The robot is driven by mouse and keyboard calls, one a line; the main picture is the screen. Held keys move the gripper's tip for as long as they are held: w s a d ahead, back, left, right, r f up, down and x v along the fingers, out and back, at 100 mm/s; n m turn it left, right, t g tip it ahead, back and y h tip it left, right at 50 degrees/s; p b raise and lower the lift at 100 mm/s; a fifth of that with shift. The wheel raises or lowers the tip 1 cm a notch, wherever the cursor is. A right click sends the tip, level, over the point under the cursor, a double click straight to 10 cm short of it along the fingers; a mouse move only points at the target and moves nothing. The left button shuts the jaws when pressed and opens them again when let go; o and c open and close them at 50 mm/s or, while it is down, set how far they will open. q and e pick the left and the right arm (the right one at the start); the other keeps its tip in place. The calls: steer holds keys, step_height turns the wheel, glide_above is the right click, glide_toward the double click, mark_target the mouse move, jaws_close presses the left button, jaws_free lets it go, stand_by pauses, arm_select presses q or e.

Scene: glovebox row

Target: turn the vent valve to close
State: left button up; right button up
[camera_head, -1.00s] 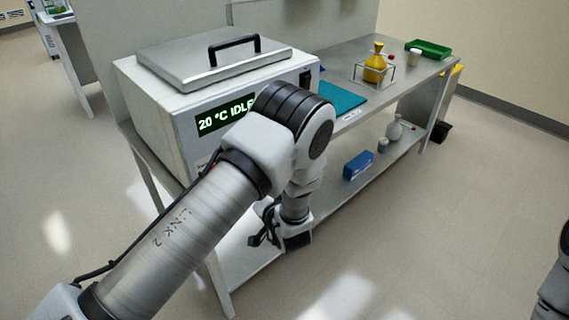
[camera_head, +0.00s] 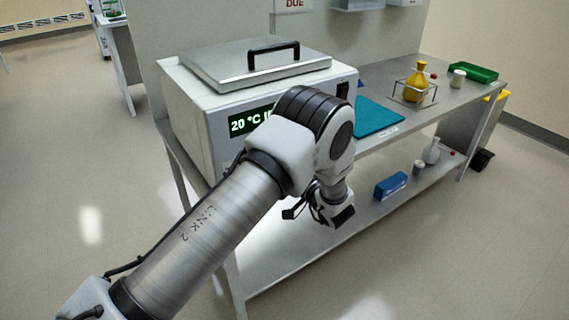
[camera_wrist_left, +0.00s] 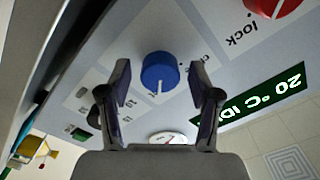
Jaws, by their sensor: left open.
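A blue round knob (camera_wrist_left: 159,73) with a white pointer line is on the pale front panel (camera_wrist_left: 85,62) in the left wrist view. Lettering beside it is partly hidden, so I cannot read it as the vent valve. My left gripper (camera_wrist_left: 160,82) is open, with one finger on each side of the knob in the picture. I see no clear contact. In the head view my left gripper (camera_head: 312,205) is in front of the white box (camera_head: 185,115), and my arm hides the knob. My right gripper is not in view.
A red knob (camera_wrist_left: 272,6) marked "lock", a green display (camera_wrist_left: 265,105), a dial gauge (camera_wrist_left: 168,138) and a green switch (camera_wrist_left: 82,134) share the panel. A teal mat (camera_head: 378,117), yellow flask (camera_head: 417,82) and green tray (camera_head: 474,72) are on the bench. A blue box (camera_head: 390,185) is on the lower shelf.

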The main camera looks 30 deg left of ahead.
arm_select(q)
steer(key=c, duration=1.1)
steer(key=shift+c, duration=0.2)
steer(key=shift+n, duration=0.4)
steer(key=shift+s+n+b, duration=0.1)
steer(key=shift+n+b, duration=3.65)
steer(key=shift+n, duration=4.75)
